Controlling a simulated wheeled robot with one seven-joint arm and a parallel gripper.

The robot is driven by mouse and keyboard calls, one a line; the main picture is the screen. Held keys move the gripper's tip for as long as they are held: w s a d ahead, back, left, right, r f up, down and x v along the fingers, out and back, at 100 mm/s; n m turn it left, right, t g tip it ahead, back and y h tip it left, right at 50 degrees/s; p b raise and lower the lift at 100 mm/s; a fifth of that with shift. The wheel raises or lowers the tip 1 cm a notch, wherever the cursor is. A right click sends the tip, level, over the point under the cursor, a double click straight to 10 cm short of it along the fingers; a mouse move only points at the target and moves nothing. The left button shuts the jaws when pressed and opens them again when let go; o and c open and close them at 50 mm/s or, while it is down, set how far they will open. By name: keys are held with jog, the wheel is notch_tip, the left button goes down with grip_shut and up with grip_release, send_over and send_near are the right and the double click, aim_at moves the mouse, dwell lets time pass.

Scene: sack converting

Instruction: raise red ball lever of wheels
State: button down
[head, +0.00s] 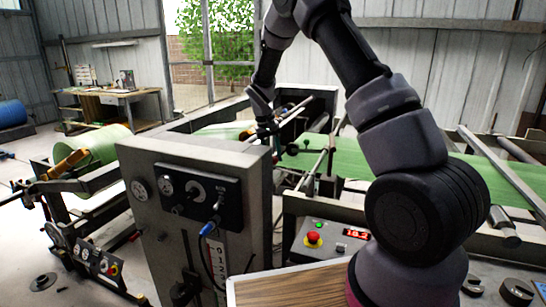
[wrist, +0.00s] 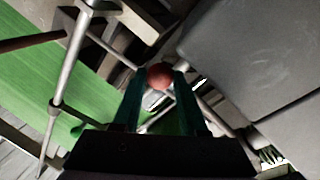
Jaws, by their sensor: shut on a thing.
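In the wrist view a red ball (wrist: 160,75), the knob of the lever, sits between the two dark green fingertips of my gripper (wrist: 159,82). The fingers are shut on the ball. The lever's rod below the ball is mostly hidden by the fingers. In the head view my gripper (head: 268,132) reaches down behind the top of the grey control cabinet (head: 258,195), near the green web (head: 225,131). I cannot make out the red ball in that view, and the wheels are not clearly seen.
Metal rods and frame bars (wrist: 65,95) run close to my gripper on the left in the wrist view. A large grey panel (wrist: 255,50) is close on the right. A box with a red stop button (head: 313,238) stands at the front in the head view.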

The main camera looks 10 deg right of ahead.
notch_tip(320, 180, down, 2)
jog(key=shift+d, duration=0.1)
jog(key=shift+c, duration=2.3)
grip_release()
jog(key=shift+r, duration=0.2)
notch_tip(320, 180, up, 10)
jog(key=a, duration=0.2)
jog(key=shift+r, duration=0.15)
jog(key=shift+c, duration=0.3)
